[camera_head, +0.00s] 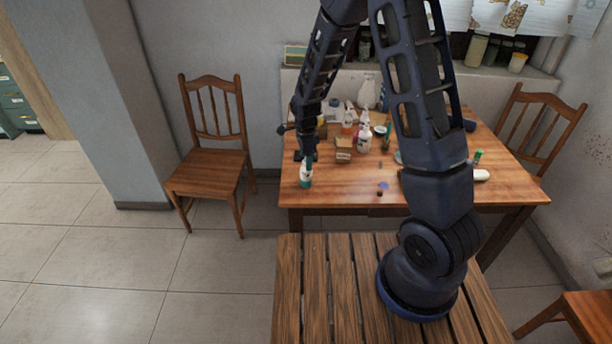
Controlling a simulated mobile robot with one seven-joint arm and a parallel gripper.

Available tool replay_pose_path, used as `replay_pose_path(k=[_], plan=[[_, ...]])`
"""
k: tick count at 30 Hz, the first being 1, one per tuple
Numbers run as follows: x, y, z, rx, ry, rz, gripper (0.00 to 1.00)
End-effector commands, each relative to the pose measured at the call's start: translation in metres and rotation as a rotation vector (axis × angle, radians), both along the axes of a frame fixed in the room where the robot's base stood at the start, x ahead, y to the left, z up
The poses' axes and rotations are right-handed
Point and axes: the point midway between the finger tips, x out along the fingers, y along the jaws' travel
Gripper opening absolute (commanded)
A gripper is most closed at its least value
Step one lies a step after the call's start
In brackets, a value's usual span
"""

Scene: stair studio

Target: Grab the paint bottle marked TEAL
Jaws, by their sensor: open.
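A small white bottle with a teal band (306,180) stands near the front left corner of the wooden table (345,190). Its label is too small to read. My gripper (308,160) points down directly over this bottle, at its top. I cannot tell whether the fingers are around the bottle's top or just above it. The gripper is dark and small here, and its jaws are open. My arm covers the right middle of the table.
A small cardboard box (343,150) and a white bottle (364,137) stand behind, with several more bottles and jars. Small blue and dark items lie right of the teal bottle. Chairs stand left (208,160) and right (545,120). A slatted wooden surface (310,290) is in front.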

Motion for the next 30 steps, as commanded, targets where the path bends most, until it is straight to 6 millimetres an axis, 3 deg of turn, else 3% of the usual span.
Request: replay_pose_path(k=[9,20,28,30], plan=[[-0.001,-0.001,-0.04,-0.002,0.003,0.0,0.68],[-0.001,0.0,-0.047,0.0,0.0,0.0,0.68],[-0.001,-0.001,-0.047,0.0,0.0,0.0,0.19],[-0.001,-0.001,-0.047,0.0,0.0,0.0,0.17]])
